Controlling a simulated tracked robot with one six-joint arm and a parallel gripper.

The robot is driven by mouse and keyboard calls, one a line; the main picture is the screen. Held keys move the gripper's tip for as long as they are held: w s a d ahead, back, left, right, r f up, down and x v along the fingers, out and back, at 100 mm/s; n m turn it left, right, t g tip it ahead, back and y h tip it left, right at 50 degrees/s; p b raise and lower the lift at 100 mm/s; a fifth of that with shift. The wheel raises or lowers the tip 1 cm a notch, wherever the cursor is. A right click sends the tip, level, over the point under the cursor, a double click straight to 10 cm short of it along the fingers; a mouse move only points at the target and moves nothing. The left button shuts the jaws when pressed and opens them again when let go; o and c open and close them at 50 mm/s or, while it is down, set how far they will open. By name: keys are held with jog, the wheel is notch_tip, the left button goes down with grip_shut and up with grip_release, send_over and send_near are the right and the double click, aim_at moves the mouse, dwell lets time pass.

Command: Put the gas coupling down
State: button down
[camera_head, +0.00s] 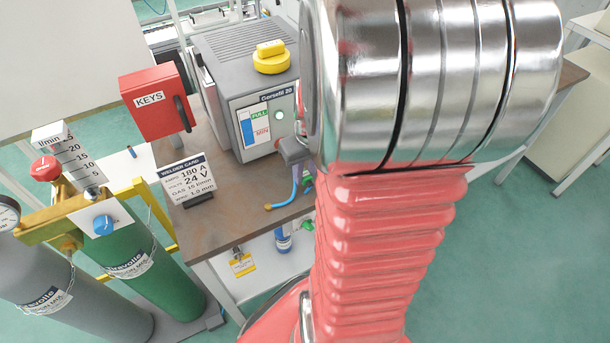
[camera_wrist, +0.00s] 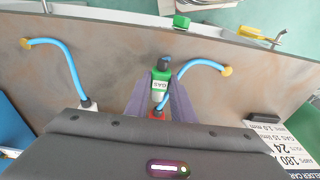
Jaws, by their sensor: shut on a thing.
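The gas coupling (camera_wrist: 160,88) is a small green piece with a white GAS label, a dark top end and an orange-red part at its lower end. In the wrist view it lies between the two purple-grey fingers of my gripper (camera_wrist: 161,95), which are shut on it. The brown tabletop (camera_wrist: 115,65) shows behind it; I cannot tell whether the coupling touches it.
Blue hoses with yellow ends lie left (camera_wrist: 65,48) and right (camera_wrist: 200,64) of the coupling. The welder card (camera_wrist: 296,143) is at lower right. In the head view, the grey welding machine (camera_head: 228,75), red key box (camera_head: 158,103) and green gas cylinder (camera_head: 135,255) stand nearby.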

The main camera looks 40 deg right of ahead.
jog(key=shift+f, duration=1)
jog(key=c, duration=1.5)
grip_release()
jog(key=shift+f, duration=0.1)
jog(key=r, duration=0.4)
jog(key=s+r, duration=0.1)
jog(key=r, duration=0.7)
jog(key=shift+s+a, duration=0.25)
jog(key=shift+s, duration=0.15)
